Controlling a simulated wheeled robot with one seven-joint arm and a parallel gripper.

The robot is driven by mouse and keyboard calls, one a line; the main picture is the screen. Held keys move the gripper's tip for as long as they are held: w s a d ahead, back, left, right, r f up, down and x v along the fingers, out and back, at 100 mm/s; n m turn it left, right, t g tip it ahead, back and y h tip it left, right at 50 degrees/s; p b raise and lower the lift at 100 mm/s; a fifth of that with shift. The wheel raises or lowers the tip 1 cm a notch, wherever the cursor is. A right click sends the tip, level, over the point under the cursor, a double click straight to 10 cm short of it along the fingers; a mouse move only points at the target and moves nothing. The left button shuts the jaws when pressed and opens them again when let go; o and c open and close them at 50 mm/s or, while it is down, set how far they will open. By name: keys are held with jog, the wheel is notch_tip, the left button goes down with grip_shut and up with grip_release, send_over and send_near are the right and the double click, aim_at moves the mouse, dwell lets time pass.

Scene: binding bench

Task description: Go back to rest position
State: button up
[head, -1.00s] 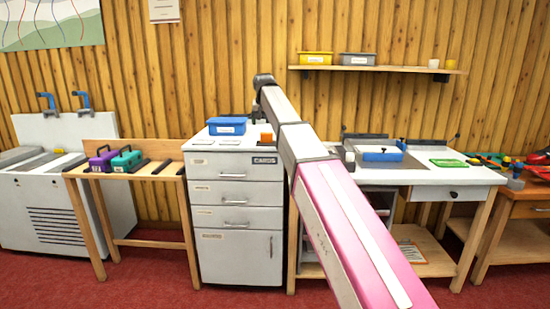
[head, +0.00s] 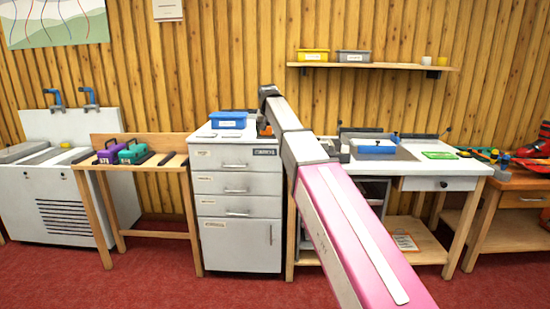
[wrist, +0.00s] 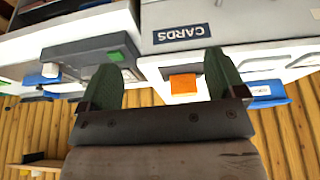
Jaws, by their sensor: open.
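My gripper (wrist: 162,72) shows in the wrist view, with its two green fingers wide apart and nothing held between them. An orange block (wrist: 183,84) appears in the gap between the fingers, on top of the grey drawer cabinet (wrist: 270,30) labelled CARDS; I cannot tell the distance to it. In the head view my pink and white arm reaches up from the bottom right towards the cabinet (head: 238,235). The gripper itself is hidden there behind the arm.
A blue bin (head: 228,120) stands on the cabinet. A workbench (head: 440,165) stands right, beneath a shelf (head: 400,66) with bins. Red floor (head: 200,290) lies clear in front.

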jog(key=s+d+f+g, duration=0.1)
jog(key=s+d+f, duration=0.55)
jog(key=f, duration=0.55)
jog(key=s+d+f+g, duration=0.1)
jog(key=s+d+f, duration=0.4)
jog(key=s+f, duration=0.5)
jog(key=s+d+f+g, duration=0.1)
jog(key=s+d+f, duration=0.4)
jog(key=f, duration=0.9)
jog(key=s+d+f+g, duration=0.1)
jog(key=s+d+f, duration=0.4)
jog(key=s+f, duration=0.3)
jog(key=s, duration=0.4)
jog(key=shift+s+f, duration=0.2)
jog(key=shift+f, duration=0.1)
